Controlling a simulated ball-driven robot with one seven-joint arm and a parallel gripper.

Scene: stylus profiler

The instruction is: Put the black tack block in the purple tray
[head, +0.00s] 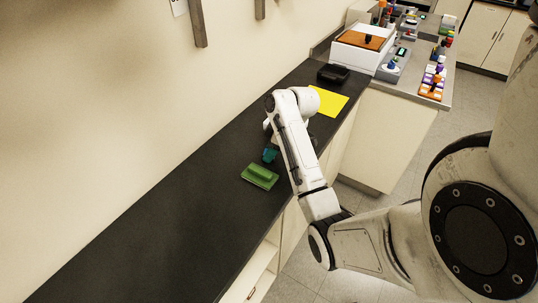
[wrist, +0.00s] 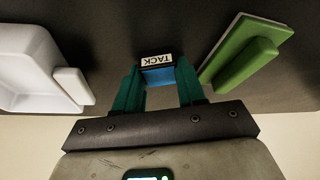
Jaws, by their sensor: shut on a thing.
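My gripper (wrist: 159,72) has teal fingers, and they are shut on a small block (wrist: 158,77). The block has a white label reading TACK, a dark edge and a blue face towards the wrist camera. In the head view my gripper (head: 270,155) is low over the dark counter, just behind the green float-like piece; the block is hidden there. I cannot tell whether the block touches the counter.
The green piece (wrist: 245,55) with a raised grip lies close right of my fingers; it also shows in the head view (head: 260,177). A white tray (wrist: 38,65) is at left. A yellow sheet (head: 328,101) and black container (head: 333,73) lie farther back. The near counter is clear.

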